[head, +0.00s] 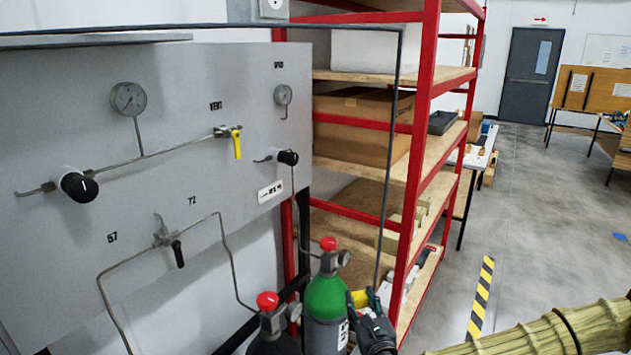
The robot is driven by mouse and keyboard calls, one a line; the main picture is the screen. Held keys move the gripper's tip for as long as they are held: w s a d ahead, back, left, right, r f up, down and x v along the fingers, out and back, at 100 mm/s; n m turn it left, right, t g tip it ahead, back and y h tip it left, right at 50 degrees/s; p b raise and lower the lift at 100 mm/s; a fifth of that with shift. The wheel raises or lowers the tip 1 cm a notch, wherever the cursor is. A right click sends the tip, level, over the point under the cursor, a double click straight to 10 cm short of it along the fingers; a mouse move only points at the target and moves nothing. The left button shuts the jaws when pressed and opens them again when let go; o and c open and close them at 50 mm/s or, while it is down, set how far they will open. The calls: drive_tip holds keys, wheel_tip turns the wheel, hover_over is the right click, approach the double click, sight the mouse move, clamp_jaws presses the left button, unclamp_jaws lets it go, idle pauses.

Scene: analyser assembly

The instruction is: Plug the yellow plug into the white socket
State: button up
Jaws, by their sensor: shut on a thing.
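My gripper (361,300), dark in colour, is at the bottom centre in the head view. Its fingers are shut on the yellow plug (359,298), of which only a small part shows between them. In the picture, the plug is just right of the green gas cylinder (326,296); whether they touch cannot be told. The white socket (274,7) is on the wall at the top, cut by the frame edge, above the grey panel. The plug is well below and to the right of it, apart from it.
A grey panel (60,130) with gauges, valves and pipes fills the left. A second cylinder (268,330) with a red cap stands before it. A red-framed shelf (421,130) holding a cardboard box (360,125) is behind the gripper. Open floor (540,220) lies right.

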drive_tip(key=w+a+r+n+g+y, duration=0.1)
drive_tip(key=w+a+r+n+y, duration=0.3)
drive_tip(key=r, duration=0.7)
drive_tip(key=w+a+r+n+g+y+p, duration=0.1)
drive_tip(key=w+a+r+n+y, duration=0.1)
drive_tip(key=w+r+n, duration=0.65)
drive_tip(key=w+a+r+n+g+y, duration=0.1)
drive_tip(key=w+a+r+n+y, duration=0.1)
drive_tip(key=r, duration=1.2)
drive_tip(key=s+a+r+n+g+y, duration=0.1)
drive_tip(key=s+r+n, duration=0.25)
drive_tip(key=r, duration=0.85)
drive_tip(key=s+a+r+n+g+y+p, duration=0.15)
drive_tip(key=r+n, duration=0.25)
drive_tip(key=r, duration=0.8)
drive_tip(key=s+r+n+g+y, duration=0.2)
drive_tip(key=s+r+n, duration=0.2)
drive_tip(key=r, duration=0.8)
drive_tip(key=p+x, duration=0.1)
drive_tip(key=x, duration=0.5)
drive_tip(key=shift+w, duration=0.25)
drive_tip(key=shift+p+x, duration=0.3)
drive_tip(key=shift+x, duration=0.45)
drive_tip(key=shift+s+d+r, duration=0.1)
drive_tip(key=shift+s+d, duration=0.3)
drive_tip(key=shift+s, duration=0.1)
